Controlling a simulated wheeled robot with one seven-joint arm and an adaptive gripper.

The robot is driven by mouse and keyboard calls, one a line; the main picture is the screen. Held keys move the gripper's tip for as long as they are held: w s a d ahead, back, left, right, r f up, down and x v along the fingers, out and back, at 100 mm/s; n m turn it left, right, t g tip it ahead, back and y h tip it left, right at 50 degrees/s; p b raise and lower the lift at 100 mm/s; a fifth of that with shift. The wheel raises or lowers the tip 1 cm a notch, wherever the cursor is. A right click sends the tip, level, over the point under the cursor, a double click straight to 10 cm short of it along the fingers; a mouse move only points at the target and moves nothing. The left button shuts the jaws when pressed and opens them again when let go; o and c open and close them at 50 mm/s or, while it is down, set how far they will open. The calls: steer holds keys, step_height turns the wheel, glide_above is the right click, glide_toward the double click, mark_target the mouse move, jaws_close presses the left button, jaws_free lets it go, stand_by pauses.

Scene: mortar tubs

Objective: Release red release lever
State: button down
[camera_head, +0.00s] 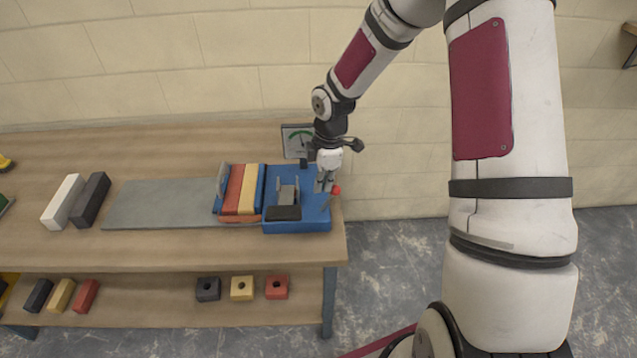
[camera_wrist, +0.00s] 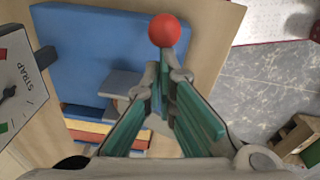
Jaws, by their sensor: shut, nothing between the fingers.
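The release lever ends in a round red knob (camera_head: 337,190) at the right edge of a blue tensioner base (camera_head: 297,226). The knob also shows in the wrist view (camera_wrist: 164,30), just beyond my fingertips. My gripper (camera_head: 324,187) is shut and empty, pointing down beside the knob, on its left in the head view. In the wrist view, the green-padded fingers of my gripper (camera_wrist: 162,85) converge just short of the knob. I cannot tell whether they touch the lever, whose shaft is mostly hidden behind them.
A gauge marked STRAP (camera_wrist: 18,88) stands behind the base. Red, yellow and blue bars (camera_head: 240,190) lie bundled to its left, by a grey slab (camera_head: 160,204). White (camera_head: 63,201) and black blocks (camera_head: 91,200) lie farther left. The bench (camera_head: 180,255) ends just right of the base.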

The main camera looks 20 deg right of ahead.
mark_target(339, 188)
steer(key=shift+s+d+y+p, duration=0.2)
steer(key=shift+d+y+p, duration=0.2)
steer(key=shift+d, duration=0.1)
steer(key=shift+s+d+y+p, duration=0.2)
steer(key=shift+d+y+p, duration=0.2)
steer(key=shift+d, duration=0.05)
steer(key=shift+s+d+f+p, duration=0.15)
steer(key=shift+d+f+p, duration=0.1)
steer(key=shift+d, duration=0.3)
steer(key=shift+s+d+f+p, duration=0.1)
steer(key=shift+d+f+p, duration=0.15)
steer(key=shift+d, duration=0.3)
